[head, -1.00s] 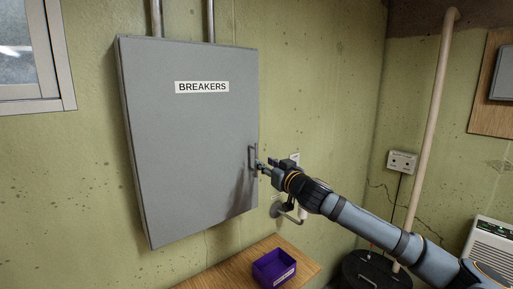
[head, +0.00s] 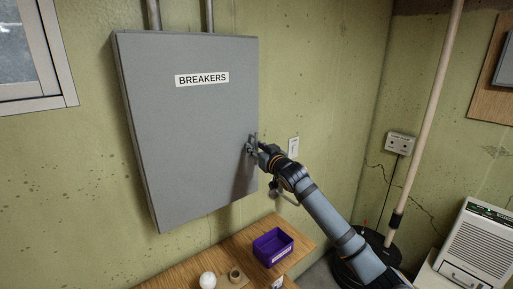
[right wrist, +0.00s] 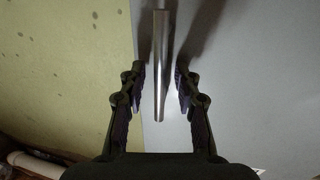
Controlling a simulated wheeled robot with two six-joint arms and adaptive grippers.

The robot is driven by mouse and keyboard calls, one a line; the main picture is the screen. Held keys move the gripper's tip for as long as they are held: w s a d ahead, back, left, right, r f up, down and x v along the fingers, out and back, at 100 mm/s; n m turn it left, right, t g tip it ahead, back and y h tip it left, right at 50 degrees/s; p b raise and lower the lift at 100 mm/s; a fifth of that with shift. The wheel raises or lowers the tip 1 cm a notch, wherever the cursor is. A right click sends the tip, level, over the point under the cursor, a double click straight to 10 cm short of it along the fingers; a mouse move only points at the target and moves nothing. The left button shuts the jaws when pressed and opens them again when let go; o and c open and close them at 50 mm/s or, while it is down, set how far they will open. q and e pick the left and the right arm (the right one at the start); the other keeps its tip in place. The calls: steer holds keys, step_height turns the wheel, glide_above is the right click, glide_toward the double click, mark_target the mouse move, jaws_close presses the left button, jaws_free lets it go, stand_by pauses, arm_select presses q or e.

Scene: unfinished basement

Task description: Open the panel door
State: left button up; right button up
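The grey panel door (head: 185,130) labelled BREAKERS hangs on the green wall and looks shut. Its upright metal handle (head: 253,140) is near the right edge. My right gripper (head: 252,150) is at the handle, reaching in from the lower right. In the right wrist view the handle bar (right wrist: 160,90) stands between the two fingers of the right gripper (right wrist: 160,73). The fingers are open, with a gap on each side of the bar. In the head view the fingers partly hide the handle. My left gripper is not in view.
A wooden table (head: 215,255) stands below the panel with a purple bin (head: 272,248) and a white ball (head: 208,280). A light switch (head: 293,147) is on the wall right of the panel. A pale pipe (head: 430,120) and a white appliance (head: 475,250) are farther right.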

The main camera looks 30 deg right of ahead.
jaws_close()
stand_by(0.5)
